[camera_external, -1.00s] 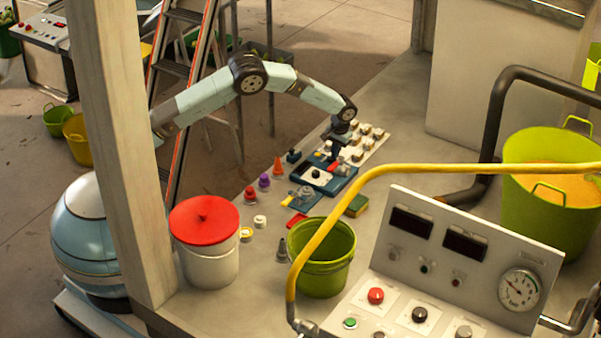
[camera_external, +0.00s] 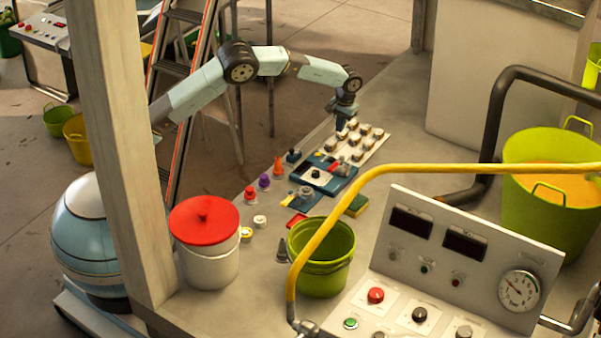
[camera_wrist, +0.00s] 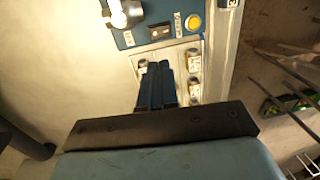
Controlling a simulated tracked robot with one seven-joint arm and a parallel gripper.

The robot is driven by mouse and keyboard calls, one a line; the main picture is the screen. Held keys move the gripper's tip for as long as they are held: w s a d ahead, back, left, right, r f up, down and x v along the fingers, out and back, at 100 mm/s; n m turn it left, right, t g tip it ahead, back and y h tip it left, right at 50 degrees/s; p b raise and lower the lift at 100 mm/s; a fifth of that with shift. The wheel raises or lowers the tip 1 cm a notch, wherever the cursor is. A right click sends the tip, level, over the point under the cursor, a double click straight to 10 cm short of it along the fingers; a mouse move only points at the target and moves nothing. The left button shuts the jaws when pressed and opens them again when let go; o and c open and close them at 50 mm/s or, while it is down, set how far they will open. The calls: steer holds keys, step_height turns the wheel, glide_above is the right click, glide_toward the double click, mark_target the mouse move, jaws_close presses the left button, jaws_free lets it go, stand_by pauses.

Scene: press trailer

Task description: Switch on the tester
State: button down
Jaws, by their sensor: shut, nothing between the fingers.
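A blue panel box, seemingly the tester (camera_external: 345,181), lies on the bench with a pale plate and black knob (camera_external: 317,173) on it. In the wrist view the blue panel (camera_wrist: 140,37) is at the top, with a small dark slot-like part (camera_wrist: 160,32), a yellow round button or lamp (camera_wrist: 193,22) and a bright white bulb-like part (camera_wrist: 117,14). The switch's position cannot be told. My gripper (camera_external: 343,119) is shut and empty, above the white plate behind the blue box. Its fingers (camera_wrist: 158,66) cover part of that plate in the wrist view.
The white plate (camera_external: 372,151) carries several small round-topped posts. Small coloured cones and knobs (camera_external: 264,181) stand left of the box. A green bucket (camera_external: 322,283), a red-lidded white bucket (camera_external: 207,262) and a yellow pipe (camera_external: 400,171) are nearer the camera.

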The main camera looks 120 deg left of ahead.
mark_target(331, 158)
steer(key=shift+s, duration=0.8)
steer(key=f, duration=0.4)
steer(key=s+f, duration=0.1)
steer(key=f, duration=0.8)
steer(key=shift+s+f, duration=0.35)
steer(key=shift+f, duration=0.05)
steer(key=shift+d+f, duration=0.1)
steer(key=shift+f, duration=0.05)
